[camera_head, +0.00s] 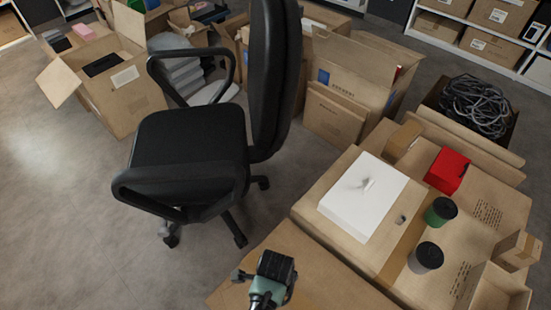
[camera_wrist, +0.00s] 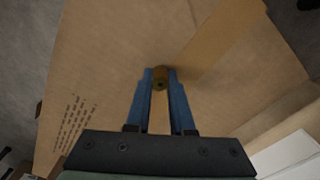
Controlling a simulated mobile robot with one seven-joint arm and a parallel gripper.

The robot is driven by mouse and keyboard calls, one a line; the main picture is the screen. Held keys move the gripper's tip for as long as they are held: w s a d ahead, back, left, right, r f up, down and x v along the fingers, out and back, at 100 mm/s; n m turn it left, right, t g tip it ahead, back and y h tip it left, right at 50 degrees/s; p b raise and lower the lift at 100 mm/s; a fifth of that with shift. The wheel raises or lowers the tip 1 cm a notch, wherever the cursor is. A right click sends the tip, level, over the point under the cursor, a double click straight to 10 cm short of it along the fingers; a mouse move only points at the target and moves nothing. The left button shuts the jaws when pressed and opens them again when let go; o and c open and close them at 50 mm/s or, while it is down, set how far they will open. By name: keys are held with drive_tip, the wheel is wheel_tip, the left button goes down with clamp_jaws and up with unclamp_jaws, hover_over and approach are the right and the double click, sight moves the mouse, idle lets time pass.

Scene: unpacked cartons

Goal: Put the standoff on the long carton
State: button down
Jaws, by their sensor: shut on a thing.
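The standoff (camera_wrist: 160,83) is a small brass-coloured cylinder with a dark hole in its near end. My gripper (camera_wrist: 160,74) is shut on it, with one blue finger on each side. In the head view my gripper (camera_head: 273,268) is above a brown carton (camera_head: 320,283) at the bottom of the picture; its fingertips and the standoff are hidden there. This carton, seemingly the long carton, fills most of the wrist view (camera_wrist: 110,55), with a tape strip and printed text. I cannot tell the exact height of the standoff above it.
Right of it, another carton (camera_head: 335,198) bears a white box (camera_head: 350,215), a red box (camera_head: 447,170), a green cup (camera_head: 440,212) and a dark cup (camera_head: 426,258). A black office chair (camera_head: 190,145) stands close on the left. Bare floor (camera_head: 60,220) lies farther left.

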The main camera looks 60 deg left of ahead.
drive_tip(key=c, duration=0.8)
unclamp_jaws()
drive_tip(key=shift+f, duration=0.1)
wheel_tip(320, 180, up, 12)
drive_tip(key=p, duration=0.4)
drive_tip(key=shift+r+p, duration=0.2)
drive_tip(key=shift+p, duration=0.15)
